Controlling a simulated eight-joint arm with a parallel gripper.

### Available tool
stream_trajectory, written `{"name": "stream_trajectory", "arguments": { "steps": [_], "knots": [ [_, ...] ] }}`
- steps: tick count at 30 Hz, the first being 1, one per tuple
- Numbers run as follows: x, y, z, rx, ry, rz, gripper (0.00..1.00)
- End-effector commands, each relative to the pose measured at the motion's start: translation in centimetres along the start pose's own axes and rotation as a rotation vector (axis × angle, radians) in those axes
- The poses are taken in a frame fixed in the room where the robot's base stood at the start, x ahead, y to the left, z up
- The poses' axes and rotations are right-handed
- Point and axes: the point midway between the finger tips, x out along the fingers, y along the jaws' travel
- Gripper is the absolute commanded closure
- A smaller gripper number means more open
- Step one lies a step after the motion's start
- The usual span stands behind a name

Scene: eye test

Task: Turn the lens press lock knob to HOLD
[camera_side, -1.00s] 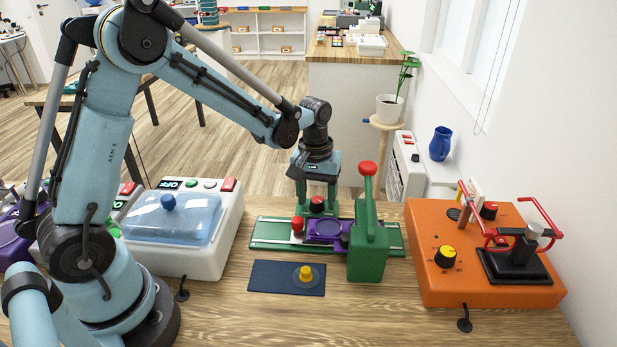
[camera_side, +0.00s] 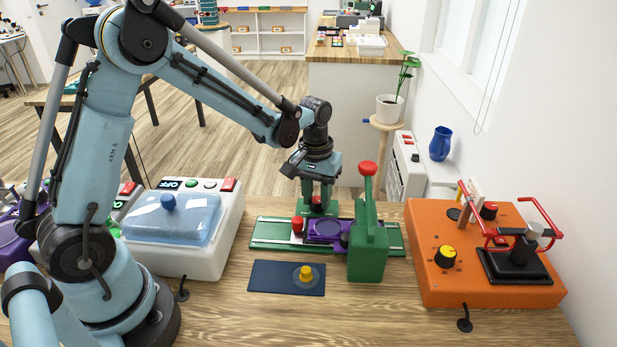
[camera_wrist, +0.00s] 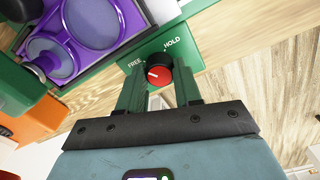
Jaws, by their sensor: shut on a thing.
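The lens press is green, with an upright body (camera_side: 368,255) and a red-balled lever. Its red lock knob (camera_wrist: 159,72) sits on a green plate (camera_wrist: 190,62) lettered FREE at left and HOLD at upper right. The knob's white mark lies on its left side, towards the FREE side and away from HOLD. My gripper (camera_side: 317,206) reaches down at the back of the press. In the wrist view its two green fingers are on either side of the knob, shut on it. The fingers hide part of the knob's sides.
A purple slide (camera_side: 325,230) with round seats lies on the green rail, beside a small red knob (camera_side: 297,225). A blue mat (camera_side: 265,278) with a yellow-knobbed disc lies in front. An orange box (camera_side: 440,285) stands right, a white lidded machine (camera_side: 190,260) left.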

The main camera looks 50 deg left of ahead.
Motion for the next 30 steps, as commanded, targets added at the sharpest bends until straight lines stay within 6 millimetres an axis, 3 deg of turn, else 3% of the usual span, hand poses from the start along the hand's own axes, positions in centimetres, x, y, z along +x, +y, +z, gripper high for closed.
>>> {"name": "stream_trajectory", "arguments": {
  "steps": [30],
  "knots": [
    [-0.01, 0.02, -0.23, 0.949, -0.029, 0.0, 0.97]
  ]
}}
